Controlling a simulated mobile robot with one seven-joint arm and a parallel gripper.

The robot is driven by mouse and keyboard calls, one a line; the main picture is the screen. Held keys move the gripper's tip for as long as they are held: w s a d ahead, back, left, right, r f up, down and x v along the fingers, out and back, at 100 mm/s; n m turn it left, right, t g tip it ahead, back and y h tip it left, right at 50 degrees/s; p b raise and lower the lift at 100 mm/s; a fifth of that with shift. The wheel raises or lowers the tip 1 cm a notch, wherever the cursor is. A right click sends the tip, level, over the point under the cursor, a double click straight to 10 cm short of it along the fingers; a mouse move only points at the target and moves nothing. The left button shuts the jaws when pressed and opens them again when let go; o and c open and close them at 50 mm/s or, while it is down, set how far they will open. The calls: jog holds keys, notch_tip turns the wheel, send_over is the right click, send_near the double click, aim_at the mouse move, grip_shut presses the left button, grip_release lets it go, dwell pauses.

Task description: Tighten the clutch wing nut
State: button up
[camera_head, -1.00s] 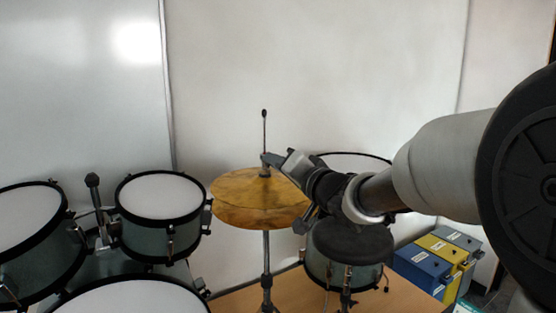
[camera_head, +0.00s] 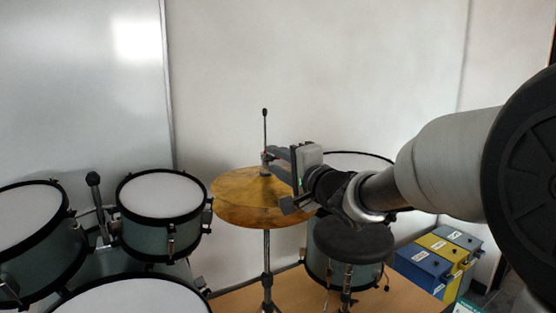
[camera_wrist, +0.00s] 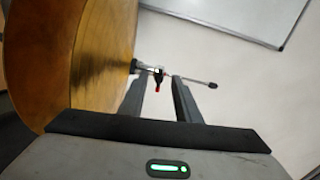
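The hi-hat cymbals (camera_head: 235,198) are brass-coloured and sit on an upright stand; in the wrist view the cymbals (camera_wrist: 90,50) fill the left side. The thin rod (camera_head: 265,128) rises from them, with the clutch (camera_head: 265,168) just above the top cymbal. In the wrist view the clutch wing nut (camera_wrist: 158,76) is a small dark piece with a red part below it. My gripper (camera_head: 269,154) is at the clutch; in the wrist view its two fingers (camera_wrist: 158,82) are apart, one on each side of the wing nut. Gaps show on both sides; contact is not visible.
Drums (camera_head: 160,200) stand to the left, with a microphone-like dark piece (camera_head: 93,182) between them. A dark round seat (camera_head: 354,238) is below my wrist. Blue and yellow boxes (camera_head: 422,262) stand at the right. A pale wall is behind.

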dwell(0.4)
jog(key=shift+v, duration=3)
jog(key=shift+d+h, duration=0.3)
jog(key=shift+d, duration=0.05)
jog(key=s+d+f+n+g+h, duration=0.1)
jog(key=s+d+f+n+h, duration=0.15)
jog(key=s+d+h, duration=0.4)
jog(key=s+d+f+n+g+h, duration=0.1)
jog(key=s+d+f+h, duration=0.25)
jog(key=d, duration=0.55)
jog(key=s+f+n+g, duration=0.3)
jog(key=s+f, duration=0.2)
jog(key=s, duration=0.4)
jog(key=s+f+n+g, duration=0.3)
jog(key=s+f+g, duration=0.1)
jog(key=s, duration=0.6)
jog(key=shift+a+f+y, duration=0.3)
jog(key=shift+a+f, duration=0.1)
jog(key=shift+f, duration=0.05)
